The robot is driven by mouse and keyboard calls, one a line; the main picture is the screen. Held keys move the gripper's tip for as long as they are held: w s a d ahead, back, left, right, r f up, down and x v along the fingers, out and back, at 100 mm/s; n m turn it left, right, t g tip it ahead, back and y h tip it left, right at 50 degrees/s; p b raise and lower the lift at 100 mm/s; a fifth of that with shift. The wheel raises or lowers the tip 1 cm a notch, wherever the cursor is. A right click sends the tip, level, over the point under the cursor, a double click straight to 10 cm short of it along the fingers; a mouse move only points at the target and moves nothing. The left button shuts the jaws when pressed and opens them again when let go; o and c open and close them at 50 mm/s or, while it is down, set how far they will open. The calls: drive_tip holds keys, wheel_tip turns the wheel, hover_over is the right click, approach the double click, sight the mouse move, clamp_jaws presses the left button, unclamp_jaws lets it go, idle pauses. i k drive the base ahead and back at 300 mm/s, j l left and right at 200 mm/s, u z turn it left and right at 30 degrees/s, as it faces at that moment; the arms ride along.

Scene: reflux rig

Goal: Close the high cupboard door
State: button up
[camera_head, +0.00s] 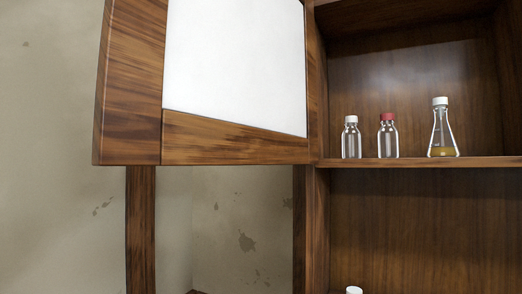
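The high cupboard door (135,80) has a brown wooden frame around a white panel (238,60). It stands open and swung out to the left, with its right edge beside the cupboard's left upright. Its top is cut off by the picture's upper edge. The high cupboard (420,75) is open to view on the right. My gripper is not in view.
On the cupboard shelf (475,162) stand a white-capped bottle (351,140), a red-capped bottle (388,138) and a white-capped conical flask (442,135) with amber liquid. Another white cap (354,290) shows at the bottom edge. A wooden post (141,225) stands below the door.

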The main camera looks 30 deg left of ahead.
sight(179, 83)
drive_tip(key=j+u, duration=0.1)
drive_tip(key=u, duration=1.05)
